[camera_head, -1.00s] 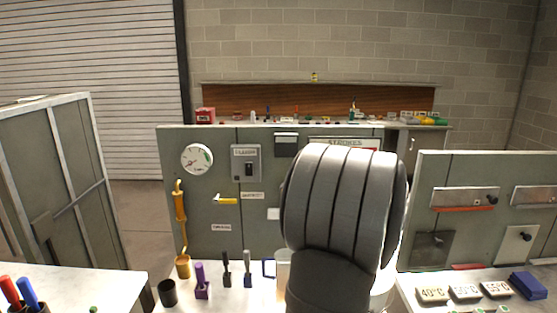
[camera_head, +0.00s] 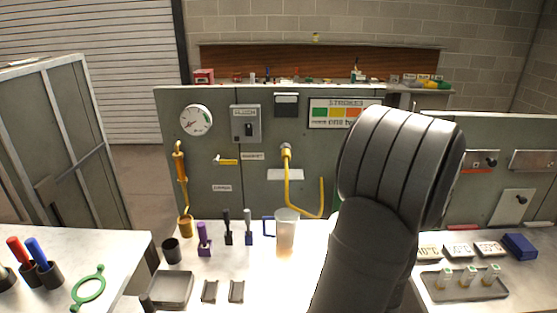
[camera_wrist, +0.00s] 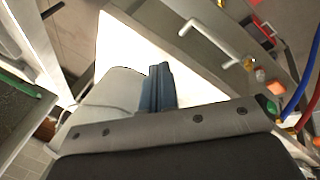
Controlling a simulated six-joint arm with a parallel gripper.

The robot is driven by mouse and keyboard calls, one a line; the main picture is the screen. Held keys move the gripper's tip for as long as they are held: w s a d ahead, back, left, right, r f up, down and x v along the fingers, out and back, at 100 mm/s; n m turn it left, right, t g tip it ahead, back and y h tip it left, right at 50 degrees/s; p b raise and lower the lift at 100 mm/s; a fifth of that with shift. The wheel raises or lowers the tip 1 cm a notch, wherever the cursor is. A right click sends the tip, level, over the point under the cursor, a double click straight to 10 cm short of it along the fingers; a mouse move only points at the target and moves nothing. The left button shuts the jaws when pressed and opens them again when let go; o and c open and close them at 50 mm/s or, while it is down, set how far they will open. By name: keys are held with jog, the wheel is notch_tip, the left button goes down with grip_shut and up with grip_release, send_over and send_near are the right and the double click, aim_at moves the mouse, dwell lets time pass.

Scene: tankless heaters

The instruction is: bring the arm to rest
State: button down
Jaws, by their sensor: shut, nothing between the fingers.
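My gripper (camera_wrist: 158,88) shows in the wrist view with its dark fingers together and nothing between them. In the head view my grey arm rises in front of the panel, right of the middle, and the gripper itself is not visible there. The arm hides part of the panel and of the white bench. I cannot tell what lies directly beneath the gripper.
A grey-green panel (camera_head: 226,155) with a gauge (camera_head: 196,120) and yellow pipes stands behind the bench. A clear jug (camera_head: 287,230) stands left of my arm. A tray with small vials (camera_head: 462,284) lies at the right. A green ring (camera_head: 89,288) lies at the left.

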jog(key=s+d+f+m+g+h, duration=0.1)
jog(key=s+d+f+m, duration=0.2)
jog(key=s+d+m, duration=0.2)
jog(key=s+d+f+m+g+h, duration=0.1)
jog(key=s+d+f+m+g, duration=0.1)
jog(key=s+d+m, duration=0.4)
jog(key=s+d+f, duration=0.1)
jog(key=s+d, duration=0.4)
jog(key=s, duration=0.1)
jog(key=shift+s, duration=0.4)
